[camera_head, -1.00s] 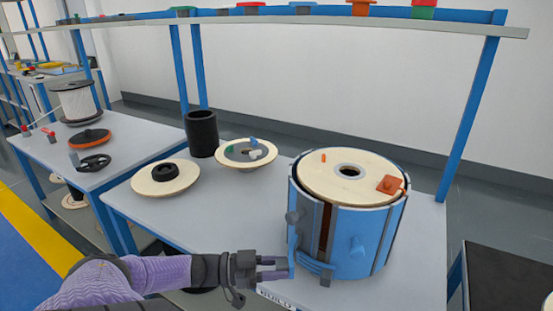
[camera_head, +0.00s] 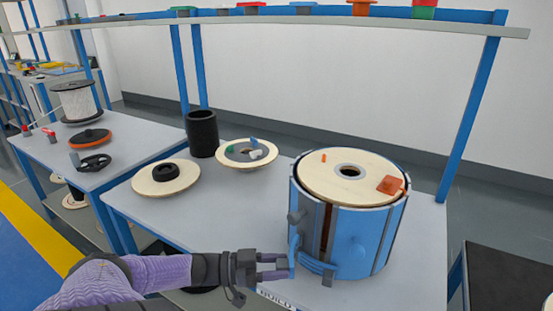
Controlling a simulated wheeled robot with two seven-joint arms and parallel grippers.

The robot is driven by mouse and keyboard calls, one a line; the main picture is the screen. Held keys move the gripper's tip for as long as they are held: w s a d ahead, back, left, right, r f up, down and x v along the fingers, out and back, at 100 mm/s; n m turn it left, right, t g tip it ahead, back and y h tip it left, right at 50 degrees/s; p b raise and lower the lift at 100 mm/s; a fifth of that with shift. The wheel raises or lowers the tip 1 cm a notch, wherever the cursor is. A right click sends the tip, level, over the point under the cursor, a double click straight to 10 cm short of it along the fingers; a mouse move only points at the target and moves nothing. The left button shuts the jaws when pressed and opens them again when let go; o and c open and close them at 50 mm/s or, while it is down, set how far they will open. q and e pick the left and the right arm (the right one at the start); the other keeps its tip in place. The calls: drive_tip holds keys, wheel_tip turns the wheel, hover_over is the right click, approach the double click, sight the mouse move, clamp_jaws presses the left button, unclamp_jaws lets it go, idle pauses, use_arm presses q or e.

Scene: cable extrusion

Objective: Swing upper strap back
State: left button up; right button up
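The blue drum (camera_head: 380,238) stands on the right part of the grey table, with a round wooden disc (camera_head: 335,183) on top. A blue strap (camera_head: 314,262) sits low on the drum's front left, by a dark vertical gap. Another blue strap or lever piece (camera_head: 294,245) stands upright beside it. My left gripper (camera_head: 287,267) reaches in from the left, its fingertips at the strap's left end. The view is too small to show whether the fingers are closed on it. My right gripper is out of view.
An orange block (camera_head: 390,185) lies on the wooden disc. Left on the table are a wooden flange (camera_head: 166,177) with a black ring, a black cylinder (camera_head: 202,133) and another flange (camera_head: 262,160) with small parts. A blue shelf post (camera_head: 468,120) stands behind at right.

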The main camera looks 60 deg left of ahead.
use_arm(q)
drive_tip(key=o, duration=0.4)
drive_tip(key=shift+w+a, duration=0.2)
drive_tip(key=shift+d, duration=0.1)
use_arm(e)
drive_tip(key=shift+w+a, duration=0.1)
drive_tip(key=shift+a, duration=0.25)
use_arm(q)
drive_tip(key=v, duration=1)
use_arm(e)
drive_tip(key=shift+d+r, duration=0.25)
